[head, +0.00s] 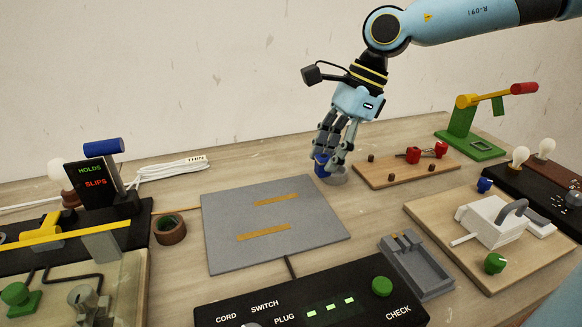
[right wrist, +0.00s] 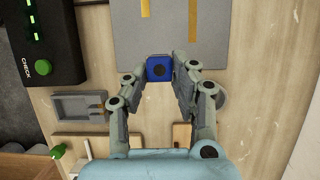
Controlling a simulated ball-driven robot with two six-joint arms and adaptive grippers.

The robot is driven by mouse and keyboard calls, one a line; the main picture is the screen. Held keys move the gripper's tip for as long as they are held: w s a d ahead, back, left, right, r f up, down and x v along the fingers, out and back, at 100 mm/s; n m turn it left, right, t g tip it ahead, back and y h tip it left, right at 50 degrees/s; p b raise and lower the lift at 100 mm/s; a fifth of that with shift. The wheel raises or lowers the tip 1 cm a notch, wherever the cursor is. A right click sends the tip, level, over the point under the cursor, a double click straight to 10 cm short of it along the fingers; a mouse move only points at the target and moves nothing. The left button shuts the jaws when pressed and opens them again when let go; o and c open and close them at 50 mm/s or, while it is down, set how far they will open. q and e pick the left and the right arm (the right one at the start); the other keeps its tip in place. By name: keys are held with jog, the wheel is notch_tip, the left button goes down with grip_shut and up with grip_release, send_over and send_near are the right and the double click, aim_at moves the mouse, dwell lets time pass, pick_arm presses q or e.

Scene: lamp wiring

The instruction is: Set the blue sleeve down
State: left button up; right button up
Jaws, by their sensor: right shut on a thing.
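The blue sleeve (head: 321,164) is a small blue block with a dark round hole, held between the fingertips of my right gripper (head: 331,160). In the right wrist view the sleeve (right wrist: 159,68) sits between the two finger ends of the gripper (right wrist: 160,70), near the edge of the grey mat. In the head view the fingers hide part of the sleeve. Whether it touches the table cannot be told. My left gripper is in neither view.
A grey mat (head: 222,225) with two orange strips lies left of the gripper. A grey round piece (head: 337,180) is close beside the fingers. A wooden board (head: 385,182) with red parts stands to the right. A black CHECK panel (head: 300,300) and grey tray (head: 425,275) are in front.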

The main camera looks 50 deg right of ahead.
aim_at(323, 157)
jog(key=a+f+b, duration=0.1)
jog(key=w+a+f+b, duration=0.1)
jog(key=b, duration=0.1)
jog(key=shift+a+f, duration=0.1)
jog(key=shift+f, duration=0.1)
jog(key=a+b, duration=0.1)
jog(key=w+a+f, duration=0.1)
jog(key=a+b, duration=0.1)
jog(key=shift+w+a+f+b, duration=0.15)
jog(key=shift+a+f+b, duration=0.15)
jog(key=shift+a, duration=0.1)
jog(key=shift+w+a+f, duration=0.1)
jog(key=shift+w+a, duration=0.05)
jog(key=shift+a, duration=0.2)
notch_tip(323, 157, down, 4)
jog(key=shift+f, duration=0.1)
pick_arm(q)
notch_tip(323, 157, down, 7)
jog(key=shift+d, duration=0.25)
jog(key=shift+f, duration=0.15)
pick_arm(e)
jog(key=o, duration=0.4)
jog(key=shift+f, duration=0.1)
jog(key=o, duration=0.5)
